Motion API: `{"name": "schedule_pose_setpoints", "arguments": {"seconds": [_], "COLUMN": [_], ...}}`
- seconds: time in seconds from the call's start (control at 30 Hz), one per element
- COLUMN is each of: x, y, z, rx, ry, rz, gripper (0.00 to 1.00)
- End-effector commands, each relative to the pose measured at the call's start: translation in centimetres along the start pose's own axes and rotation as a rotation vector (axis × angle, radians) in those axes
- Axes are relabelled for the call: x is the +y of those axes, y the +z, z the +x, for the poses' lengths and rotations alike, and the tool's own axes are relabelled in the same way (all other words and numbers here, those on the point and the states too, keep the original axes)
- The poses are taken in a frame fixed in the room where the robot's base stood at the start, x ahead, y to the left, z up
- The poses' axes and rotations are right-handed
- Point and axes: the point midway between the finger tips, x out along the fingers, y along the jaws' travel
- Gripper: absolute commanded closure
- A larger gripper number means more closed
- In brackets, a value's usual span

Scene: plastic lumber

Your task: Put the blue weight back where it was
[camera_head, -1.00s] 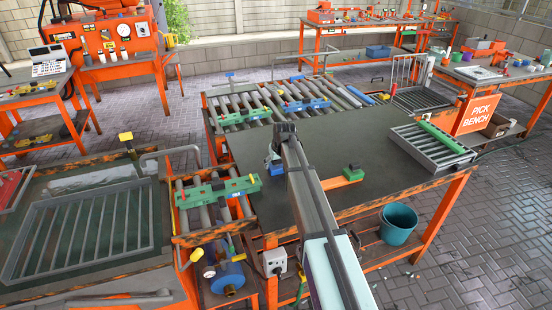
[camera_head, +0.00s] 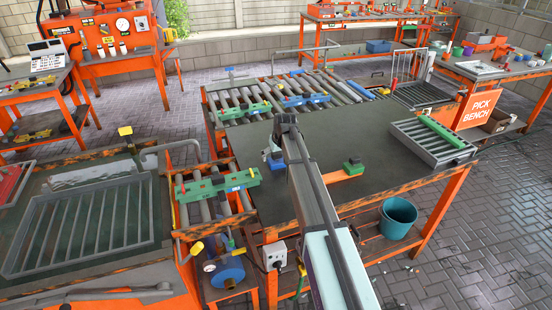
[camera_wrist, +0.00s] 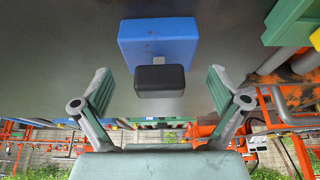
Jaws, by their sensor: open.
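The blue weight (camera_wrist: 155,38) is a blue block with a black knob (camera_wrist: 160,80), standing on the dark bench top. In the head view the blue weight (camera_head: 275,160) is on the left part of the bench, just left of my arm. In the wrist view my gripper (camera_wrist: 160,88) is open, one green-padded finger on each side of the knob in the picture, with visible gaps. The block lies beyond the fingertips. In the head view my arm hides the fingers.
A roller rack with a green bar (camera_head: 220,184) is at the bench's left. Roller conveyors (camera_head: 290,95) line the back. A slatted tray (camera_head: 432,142) lies right. Bench space between is bare.

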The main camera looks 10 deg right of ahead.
Motion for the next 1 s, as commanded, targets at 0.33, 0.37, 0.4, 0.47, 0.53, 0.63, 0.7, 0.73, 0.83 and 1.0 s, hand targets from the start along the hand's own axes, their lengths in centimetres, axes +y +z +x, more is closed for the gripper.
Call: {"name": "schedule_pose_setpoints", "arguments": {"seconds": [0.33, 0.37, 0.4, 0.47, 0.53, 0.63, 0.7, 0.73, 0.83, 1.0], "x": [0.0, 0.0, 0.0, 0.0, 0.0, 0.0, 0.0, 0.0, 0.0, 0.0], "y": [0.1, 0.1, 0.2, 0.1, 0.1, 0.1, 0.0, 0.0, 0.0, 0.0], "z": [-6.5, -7.0, -7.6, -8.5, -9.3, -10.1, -10.4, -10.5, -10.6, -10.6], "rx": [0.004, 0.003, 0.002, 0.003, 0.001, 0.001, 0.001, 0.001, 0.0, 0.0], "ry": [0.001, 0.001, 0.001, 0.001, 0.0, 0.0, 0.0, 0.0, 0.0, 0.0], "rz": [0.0, 0.0, 0.0, 0.0, 0.0, 0.001, 0.0, 0.0, 0.0, 0.0], "gripper": [0.02, 0.02, 0.02, 0.02, 0.02, 0.02, 0.02, 0.02, 0.02, 0.02]}}
